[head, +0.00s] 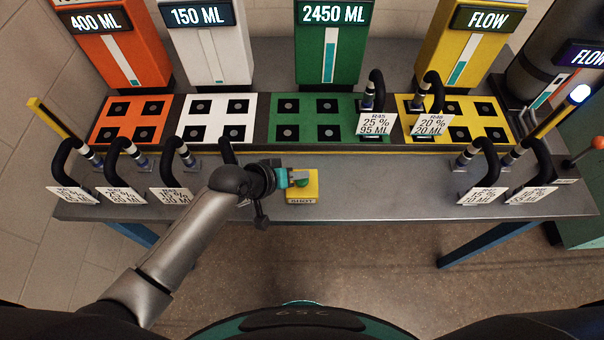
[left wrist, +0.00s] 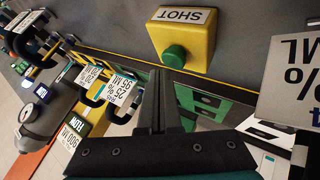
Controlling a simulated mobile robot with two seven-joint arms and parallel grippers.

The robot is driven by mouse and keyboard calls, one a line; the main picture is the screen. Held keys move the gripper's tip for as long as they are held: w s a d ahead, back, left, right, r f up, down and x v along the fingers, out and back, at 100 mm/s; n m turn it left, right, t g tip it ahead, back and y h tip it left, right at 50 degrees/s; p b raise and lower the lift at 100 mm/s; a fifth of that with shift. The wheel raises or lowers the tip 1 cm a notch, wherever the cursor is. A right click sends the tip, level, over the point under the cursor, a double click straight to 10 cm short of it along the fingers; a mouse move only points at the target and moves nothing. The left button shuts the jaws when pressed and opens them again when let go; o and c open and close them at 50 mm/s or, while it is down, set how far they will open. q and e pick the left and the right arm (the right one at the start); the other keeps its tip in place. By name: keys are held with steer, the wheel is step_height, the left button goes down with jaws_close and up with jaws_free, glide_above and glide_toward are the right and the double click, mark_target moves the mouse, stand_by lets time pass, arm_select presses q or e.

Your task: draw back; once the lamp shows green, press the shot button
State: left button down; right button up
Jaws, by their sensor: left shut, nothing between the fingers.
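The yellow shot button box (head: 303,196) sits on the grey bench, with SHOT printed on its front. Its green button shows in the left wrist view (left wrist: 174,56), and the box is there too (left wrist: 190,35). My left gripper (head: 294,179) is shut and empty, right over the box in the head view, partly covering the button. In the left wrist view its fingertips (left wrist: 166,74) lie close to the green button; whether they touch it I cannot tell. A lamp (head: 580,93) at the right end of the bench glows bluish white, not green. My right gripper is not in view.
Black hoses with printed tags stand along the bench front, several at left (head: 122,160) and more at right (head: 485,160). Two tagged hoses stand in the green (head: 289,104) and yellow (head: 462,107) plates. The bench front around the box is clear.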

mark_target(299, 183)
arm_select(q)
steer(key=shift+r, duration=0.1)
step_height(299, 183, up, 3)
steer(key=p, duration=0.3)
steer(key=shift+r, duration=0.15)
steer(key=shift+r+p, duration=0.35)
steer(key=shift+r, duration=0.5)
stand_by(0.6)
